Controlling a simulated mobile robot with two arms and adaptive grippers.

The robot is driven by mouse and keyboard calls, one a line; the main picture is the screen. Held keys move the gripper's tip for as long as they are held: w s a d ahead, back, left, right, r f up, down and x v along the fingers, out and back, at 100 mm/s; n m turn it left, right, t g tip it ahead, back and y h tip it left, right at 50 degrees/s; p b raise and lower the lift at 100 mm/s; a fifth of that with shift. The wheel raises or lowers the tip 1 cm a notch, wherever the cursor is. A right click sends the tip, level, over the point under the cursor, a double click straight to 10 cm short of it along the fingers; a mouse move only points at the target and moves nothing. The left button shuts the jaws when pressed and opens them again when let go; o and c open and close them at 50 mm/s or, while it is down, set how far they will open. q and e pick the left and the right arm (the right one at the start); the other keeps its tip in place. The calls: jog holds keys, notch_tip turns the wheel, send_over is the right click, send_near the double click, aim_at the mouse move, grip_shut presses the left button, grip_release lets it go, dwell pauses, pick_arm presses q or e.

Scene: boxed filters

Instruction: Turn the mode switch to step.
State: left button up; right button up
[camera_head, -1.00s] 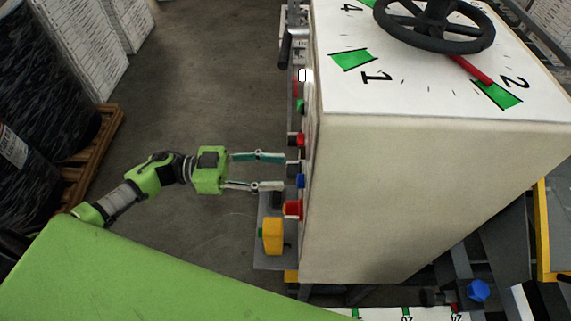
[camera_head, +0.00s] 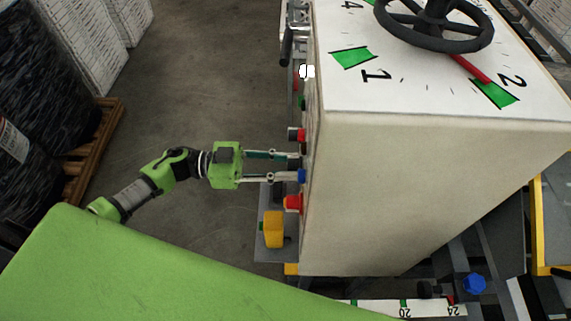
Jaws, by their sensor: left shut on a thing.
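The left side of the big beige cabinet (camera_head: 420,190) carries a column of controls, seen nearly edge-on. A small dark knob (camera_head: 294,164), which looks like the mode switch, sticks out between a red button (camera_head: 300,135) above and a blue button (camera_head: 302,176) below. My left gripper (camera_head: 291,166) reaches it from the left. Its two fingers lie on either side of the knob and are shut on it. The panel's face and markings are hidden at this angle, so I cannot tell the switch's setting. My right gripper is not in view.
A larger red button (camera_head: 293,203) and a yellow box (camera_head: 273,229) sit lower on the same side. A black handwheel (camera_head: 435,22) stands on the cabinet top. Dark wrapped rolls (camera_head: 40,80) stand at left, with open floor between them and the cabinet.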

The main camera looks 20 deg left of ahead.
pick_arm(q)
jog(key=shift+m, duration=0.3)
jog(key=m+b, duration=0.5)
jog(key=m, duration=0.3)
jog(key=shift+w, duration=0.1)
dwell(0.5)
jog(key=o, duration=1.1)
